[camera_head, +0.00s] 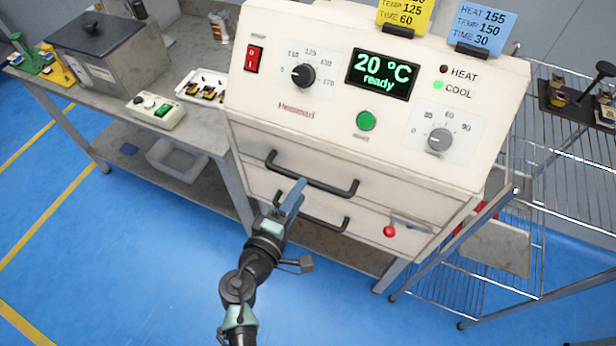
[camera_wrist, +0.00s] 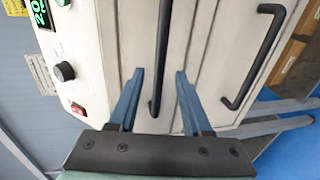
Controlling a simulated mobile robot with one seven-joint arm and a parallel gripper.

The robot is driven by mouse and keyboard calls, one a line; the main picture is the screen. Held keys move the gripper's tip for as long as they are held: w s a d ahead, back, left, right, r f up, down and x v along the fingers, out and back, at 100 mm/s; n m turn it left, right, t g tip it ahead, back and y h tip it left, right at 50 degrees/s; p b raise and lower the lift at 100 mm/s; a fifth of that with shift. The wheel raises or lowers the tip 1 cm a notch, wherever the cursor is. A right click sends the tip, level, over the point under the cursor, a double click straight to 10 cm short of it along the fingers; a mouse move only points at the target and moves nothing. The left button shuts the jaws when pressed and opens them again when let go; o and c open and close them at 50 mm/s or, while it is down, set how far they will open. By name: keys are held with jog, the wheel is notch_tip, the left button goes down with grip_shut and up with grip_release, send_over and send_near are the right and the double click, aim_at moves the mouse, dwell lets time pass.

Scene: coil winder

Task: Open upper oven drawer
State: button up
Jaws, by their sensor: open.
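The cream oven's upper drawer (camera_head: 395,192) is shut flush with the front. Its black bar handle (camera_head: 328,187) runs across it, and it also shows in the wrist view as the bar (camera_wrist: 163,45) between my fingers. My gripper (camera_head: 298,188) is open, with blue fingers at the left half of this handle. In the wrist view my gripper (camera_wrist: 160,85) has one finger on each side of the bar, with gaps visible. I cannot tell whether the fingertips reach the drawer face.
The lower drawer's handle (camera_head: 325,225) is just below, also seen at the right in the wrist view (camera_wrist: 262,55). A red knob (camera_head: 389,231) sits on the lower front. A wire rack (camera_head: 565,170) stands to the right. Blue floor in front is clear.

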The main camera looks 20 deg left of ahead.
aim_at(308, 178)
jog(key=shift+x, duration=2.7)
grip_shut()
